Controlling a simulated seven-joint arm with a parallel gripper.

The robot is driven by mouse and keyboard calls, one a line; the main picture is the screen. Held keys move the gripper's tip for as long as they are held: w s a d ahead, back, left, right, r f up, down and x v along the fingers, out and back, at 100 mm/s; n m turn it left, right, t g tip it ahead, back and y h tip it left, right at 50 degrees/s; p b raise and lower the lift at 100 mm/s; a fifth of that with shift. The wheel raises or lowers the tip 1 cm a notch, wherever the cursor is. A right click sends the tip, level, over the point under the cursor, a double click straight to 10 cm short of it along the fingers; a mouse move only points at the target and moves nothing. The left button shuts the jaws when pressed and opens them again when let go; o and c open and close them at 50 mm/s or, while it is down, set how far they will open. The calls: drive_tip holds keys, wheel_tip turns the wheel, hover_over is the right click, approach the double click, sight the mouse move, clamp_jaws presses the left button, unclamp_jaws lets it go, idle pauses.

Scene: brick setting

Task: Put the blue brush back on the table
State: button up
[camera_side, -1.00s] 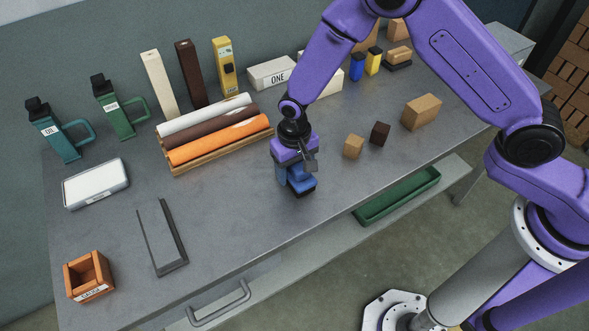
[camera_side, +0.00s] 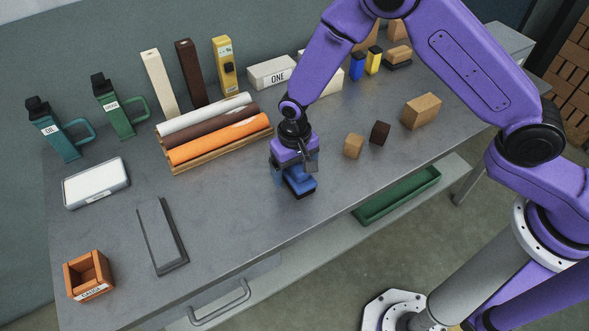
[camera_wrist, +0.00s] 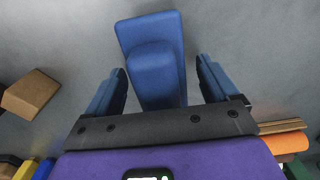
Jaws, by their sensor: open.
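The blue brush (camera_side: 301,184) rests on the grey table (camera_side: 235,215) near its front edge, below my gripper. In the wrist view the blue brush (camera_wrist: 152,62) shows as a blue block with a smaller raised blue grip. My gripper (camera_side: 293,174) is open. In the wrist view its two fingers (camera_wrist: 160,90) stand on either side of the brush's grip, with a gap on each side. The underside of the brush is hidden.
Two small wooden blocks, one light (camera_side: 353,146) and one dark (camera_side: 380,133), lie right of the brush. Rolls in a wooden tray (camera_side: 180,168) lie behind left. A grey flat piece (camera_side: 161,236) lies front left. The table between is clear.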

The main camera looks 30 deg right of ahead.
wheel_tip(320, 180, up, 11)
drive_tip(key=shift+r, duration=0.35)
drive_tip(key=shift+r, duration=0.1)
drive_tip(key=shift+s+d+r, duration=0.15)
drive_tip(key=shift+s+r, duration=0.05)
drive_tip(key=shift+r, duration=0.05)
drive_tip(key=s+d+r+n, duration=0.3)
drive_tip(key=s+d+n, duration=0.1)
drive_tip(key=s+d, duration=0.3)
drive_tip(key=s+d+r+n, duration=0.4)
drive_tip(key=s+d, duration=0.3)
drive_tip(key=s, duration=0.3)
drive_tip(key=s+d+r+n, duration=0.3)
drive_tip(key=s+d+n, duration=0.1)
drive_tip(key=s+d, duration=0.3)
drive_tip(key=shift+s+d+r+n, duration=0.2)
drive_tip(key=shift+s+r+n, duration=0.1)
drive_tip(key=shift+s, duration=0.9)
